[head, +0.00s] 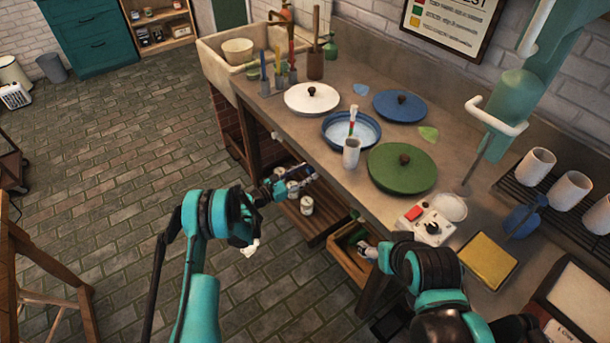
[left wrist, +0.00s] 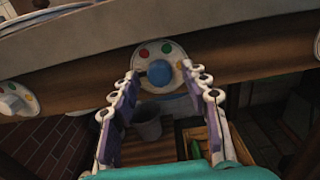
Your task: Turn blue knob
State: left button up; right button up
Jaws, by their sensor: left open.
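The blue knob (left wrist: 158,73) sits on a round white plate (left wrist: 152,54) with red and green dots, on the brown front below the counter edge in the left wrist view. My left gripper (left wrist: 164,76) is open, its two fingers pointing at the knob, one on each side. I cannot tell whether they touch it. In the head view the left gripper (head: 294,183) is at the counter's front edge, and the knob cannot be made out. Part of my right gripper (head: 368,250) shows low at the right; its jaws are unclear.
The counter (head: 280,121) holds white, blue and green lids and a blue bowl (head: 337,140). Cans (head: 306,204) stand on the shelf below. The brick floor at left is open.

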pick_arm(q)
grip_shut()
